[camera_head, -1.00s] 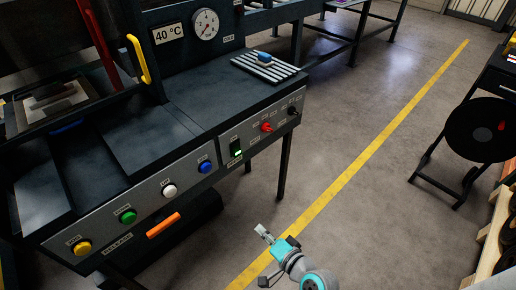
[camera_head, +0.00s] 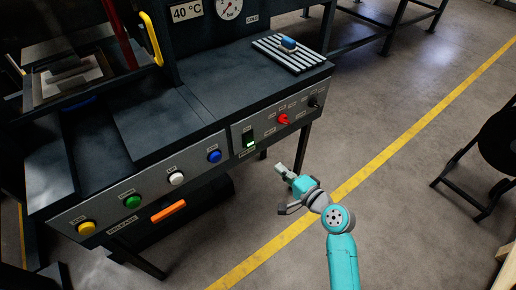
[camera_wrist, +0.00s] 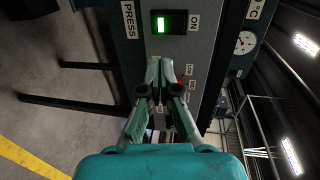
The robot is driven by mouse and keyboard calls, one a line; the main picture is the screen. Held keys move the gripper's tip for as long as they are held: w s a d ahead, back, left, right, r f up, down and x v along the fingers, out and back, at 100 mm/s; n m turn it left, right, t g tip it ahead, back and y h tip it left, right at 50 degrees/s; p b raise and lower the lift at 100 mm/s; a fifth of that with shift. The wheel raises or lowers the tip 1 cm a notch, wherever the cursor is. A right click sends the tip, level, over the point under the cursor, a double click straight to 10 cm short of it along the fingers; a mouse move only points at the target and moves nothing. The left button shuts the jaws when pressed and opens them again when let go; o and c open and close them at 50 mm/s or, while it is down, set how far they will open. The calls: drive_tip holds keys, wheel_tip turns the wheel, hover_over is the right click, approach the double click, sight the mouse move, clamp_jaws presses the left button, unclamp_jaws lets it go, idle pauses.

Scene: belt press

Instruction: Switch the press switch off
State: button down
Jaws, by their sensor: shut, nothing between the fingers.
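The press switch (camera_head: 249,140) is a black rocker with a lit green lower part, set in the grey front panel (camera_head: 198,163) of the dark machine. In the wrist view, the switch (camera_wrist: 169,22) shows its green light between the labels PRESS and ON, just beyond my fingertips. My gripper (camera_head: 281,169) is shut and empty. In the head view it is in front of the panel, below and right of the switch. In the wrist view its fingers (camera_wrist: 160,66) point toward the switch, seemingly without touching it.
A red knob (camera_head: 284,119) and a black knob (camera_head: 315,101) are right of the switch. Blue (camera_head: 214,156), white (camera_head: 176,178), green (camera_head: 133,201) and yellow (camera_head: 87,228) buttons are to its left. An orange handle (camera_head: 169,212) is below.

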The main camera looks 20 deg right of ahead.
sight(251, 145)
drive_tip(key=x, duration=1.3)
drive_tip(key=shift+w+a, duration=0.2)
drive_tip(key=shift+w, duration=0.25)
drive_tip(key=shift+w+a+f, duration=0.1)
drive_tip(key=shift+w+f, duration=0.1)
drive_tip(key=shift+w, duration=0.1)
